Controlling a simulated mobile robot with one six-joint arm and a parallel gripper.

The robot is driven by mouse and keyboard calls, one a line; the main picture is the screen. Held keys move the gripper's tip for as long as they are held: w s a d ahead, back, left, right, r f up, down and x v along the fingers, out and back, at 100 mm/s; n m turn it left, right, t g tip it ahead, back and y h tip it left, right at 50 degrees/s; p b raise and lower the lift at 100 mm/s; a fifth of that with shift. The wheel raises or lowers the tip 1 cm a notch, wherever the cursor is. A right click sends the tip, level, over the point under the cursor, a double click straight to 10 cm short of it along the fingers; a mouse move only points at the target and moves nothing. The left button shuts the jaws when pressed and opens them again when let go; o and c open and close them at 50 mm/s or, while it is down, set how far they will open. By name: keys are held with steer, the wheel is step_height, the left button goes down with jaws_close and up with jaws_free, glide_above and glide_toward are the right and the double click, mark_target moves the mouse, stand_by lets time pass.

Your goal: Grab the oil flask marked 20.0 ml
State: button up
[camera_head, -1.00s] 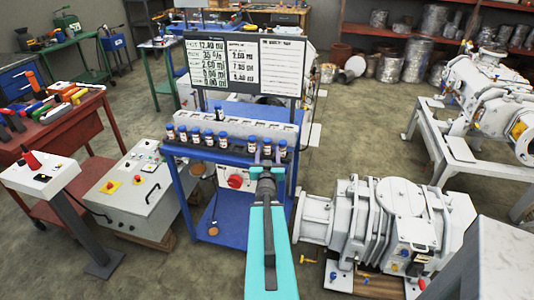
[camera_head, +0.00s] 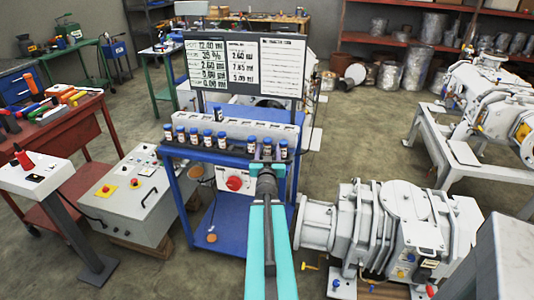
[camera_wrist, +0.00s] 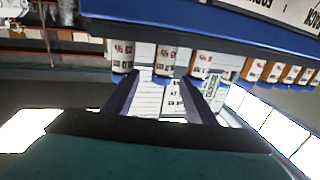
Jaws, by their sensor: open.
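Several small oil flasks with blue caps and white labels (camera_head: 194,137) stand in a row on the blue cart's upper shelf (camera_head: 205,155). Three of them, including a middle one (camera_head: 268,146), stand apart at the right end. My gripper (camera_head: 266,160) is open in front of these three. In the wrist view, which is upside down, my gripper's fingers (camera_wrist: 163,88) are spread on either side of the middle flask (camera_wrist: 166,61), with a flask (camera_wrist: 122,56) to the left and another (camera_wrist: 201,64) to the right. No flask is held. The volume marks are too small to read surely.
A board with printed volumes (camera_head: 220,66) rises behind the flasks, with a pale grey block (camera_head: 240,128) before it. A large grey pump (camera_head: 385,225) stands right of the cart. A control box (camera_head: 135,195) and a red tool bench (camera_head: 65,130) stand left.

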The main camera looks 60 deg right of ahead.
mark_target(268, 144)
steer(key=shift+w+d+r, duration=0.1)
stand_by(0.4)
steer(key=shift+r+p+x, duration=0.1)
steer(key=shift+p+x, duration=0.2)
steer(key=shift+x, duration=0.4)
steer(key=shift+r+p+x, duration=0.15)
steer(key=shift+p+x, duration=0.15)
steer(key=shift+x, duration=1.45)
steer(key=shift+w+f, duration=0.1)
steer(key=c, duration=1.2)
steer(key=shift+p, duration=0.35)
